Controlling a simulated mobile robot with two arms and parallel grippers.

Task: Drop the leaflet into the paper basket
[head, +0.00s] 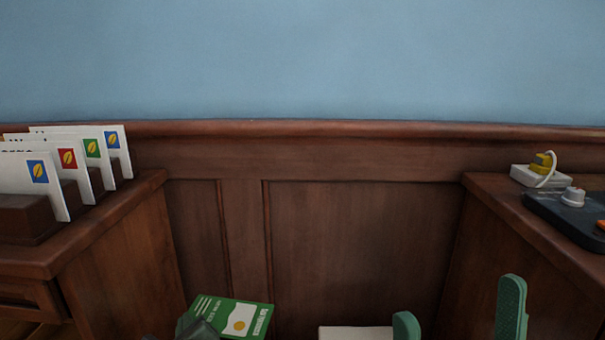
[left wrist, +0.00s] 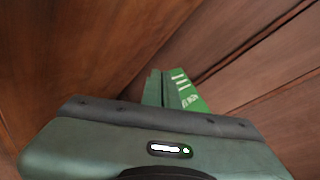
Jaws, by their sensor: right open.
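A green leaflet (head: 236,315) with white print and a white patch with a yellow dot shows at the bottom of the head view. My left gripper (head: 197,328) is at its left corner, shut on it. In the left wrist view the leaflet (left wrist: 190,96) sticks out beyond the closed fingers (left wrist: 162,88). My right gripper (head: 458,318) is at the bottom right of the head view, its two green fingers wide apart with nothing seen between them. No paper basket can be made out in either view.
A left cabinet (head: 120,235) bears a letter rack with several white envelopes (head: 62,170). A right cabinet (head: 490,220) bears a white box with a yellow plug (head: 541,174) and a dark tray (head: 570,215). A white object (head: 352,333), cut off, lies between my grippers. Wood panelling stands behind.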

